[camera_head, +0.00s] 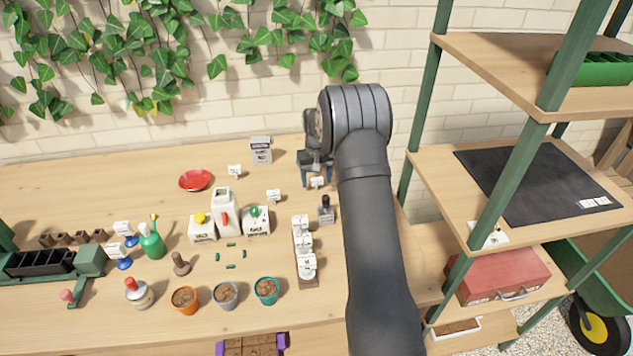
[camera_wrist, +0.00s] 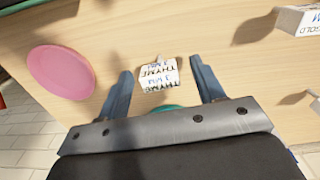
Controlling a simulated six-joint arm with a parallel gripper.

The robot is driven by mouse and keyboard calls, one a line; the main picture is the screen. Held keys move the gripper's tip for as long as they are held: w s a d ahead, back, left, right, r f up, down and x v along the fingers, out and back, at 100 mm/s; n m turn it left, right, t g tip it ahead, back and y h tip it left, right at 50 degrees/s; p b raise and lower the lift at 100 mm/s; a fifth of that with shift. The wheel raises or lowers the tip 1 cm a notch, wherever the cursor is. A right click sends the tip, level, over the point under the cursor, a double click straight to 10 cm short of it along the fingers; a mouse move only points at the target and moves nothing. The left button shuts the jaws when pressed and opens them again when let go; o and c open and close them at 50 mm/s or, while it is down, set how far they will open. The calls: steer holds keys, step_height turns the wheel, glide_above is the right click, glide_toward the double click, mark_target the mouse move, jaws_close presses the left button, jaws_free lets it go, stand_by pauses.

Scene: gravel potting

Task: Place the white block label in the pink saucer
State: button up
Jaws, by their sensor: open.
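The white block label (camera_wrist: 157,76), with dark and blue lettering that reads thyme, stands on the wooden table between my gripper's fingers. It also shows as a small white block in the head view (camera_head: 317,182). My gripper (camera_wrist: 163,84) is open, with one finger on each side of the label and a visible gap on both sides. In the head view my gripper (camera_head: 317,181) is at the back of the table. The pink saucer (camera_wrist: 62,80) lies flat and empty at left in the wrist view. My arm appears to hide it in the head view.
Other white label blocks (camera_head: 273,195) (camera_head: 234,171) stand to the left, near a red saucer (camera_head: 195,180) and a grey box (camera_head: 261,150). Green shelving (camera_head: 463,235) rises at right.

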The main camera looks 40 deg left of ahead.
mark_target(320, 177)
steer(key=shift+f, duration=0.1)
steer(key=c, duration=1.1)
steer(key=r, duration=0.6)
steer(key=d+r, duration=0.1)
steer(key=r, duration=0.2)
steer(key=shift+w+r, duration=0.3)
steer(key=shift+w, duration=0.1)
steer(key=w+d+m, duration=0.1)
steer(key=w+d, duration=0.6)
steer(key=d, duration=0.3)
steer(key=f, duration=0.2)
steer(key=d+f, duration=0.1)
steer(key=f, duration=0.2)
steer(key=shift+d, duration=0.15)
steer(key=shift+f, duration=2)
